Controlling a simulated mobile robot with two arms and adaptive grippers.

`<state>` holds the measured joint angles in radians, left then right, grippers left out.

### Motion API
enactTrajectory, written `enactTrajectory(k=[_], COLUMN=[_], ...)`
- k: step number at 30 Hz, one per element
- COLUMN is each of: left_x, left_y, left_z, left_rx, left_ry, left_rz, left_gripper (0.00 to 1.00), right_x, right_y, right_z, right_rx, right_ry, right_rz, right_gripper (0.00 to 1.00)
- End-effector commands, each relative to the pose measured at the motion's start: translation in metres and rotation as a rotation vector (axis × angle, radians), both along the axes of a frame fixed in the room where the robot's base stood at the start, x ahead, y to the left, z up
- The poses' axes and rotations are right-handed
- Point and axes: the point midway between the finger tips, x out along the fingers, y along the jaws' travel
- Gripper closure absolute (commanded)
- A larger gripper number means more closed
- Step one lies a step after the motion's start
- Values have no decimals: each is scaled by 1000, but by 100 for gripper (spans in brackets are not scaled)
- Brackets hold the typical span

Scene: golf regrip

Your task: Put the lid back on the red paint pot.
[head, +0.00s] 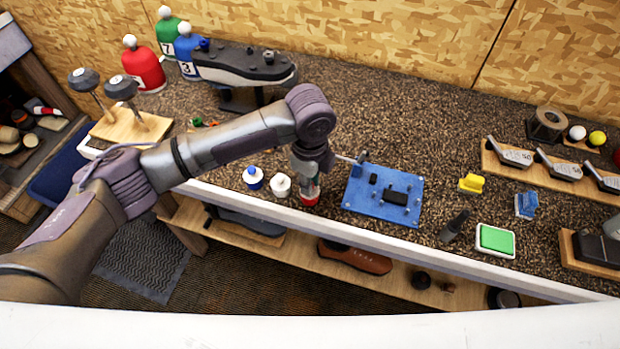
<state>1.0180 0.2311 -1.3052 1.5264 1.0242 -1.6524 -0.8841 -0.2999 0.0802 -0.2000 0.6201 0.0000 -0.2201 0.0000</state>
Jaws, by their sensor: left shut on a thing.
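The red paint pot (310,197) stands on the dark speckled bench top near its front edge, right of two other small pots. My left gripper (306,180) points down from above, directly over the red pot, with its fingertips at the pot's top. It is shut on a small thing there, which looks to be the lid. The fingers mostly hide the lid, so I cannot tell whether it touches the rim or sits level. My right gripper is not in view.
A blue-and-white pot (253,178) and a white pot (281,185) stand close on the left. A blue board (383,212) with black parts lies close on the right. Beyond are a yellow brush (472,183) and a green pad (495,241). The bench's white front edge is near.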

Motion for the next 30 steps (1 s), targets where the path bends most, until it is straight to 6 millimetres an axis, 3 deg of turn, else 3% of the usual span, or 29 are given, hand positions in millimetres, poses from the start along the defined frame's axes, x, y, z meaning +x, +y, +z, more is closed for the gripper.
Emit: enactTrajectory(k=[11,12,16,23,27,30], left_x=[0,0,0,0,0,0], left_y=[0,0,0,0,0,0], left_z=[0,0,0,0,0,0], left_rx=[0,0,0,0,0,0], left_ry=[0,0,0,0,0,0], left_rz=[0,0,0,0,0,0], left_gripper=[94,75,53,51,29,26], right_x=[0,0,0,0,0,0], right_y=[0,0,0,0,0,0], right_z=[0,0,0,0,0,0], right_rx=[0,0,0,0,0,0], right_ry=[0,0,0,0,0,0], right_rz=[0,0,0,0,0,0], right_gripper=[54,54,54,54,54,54])
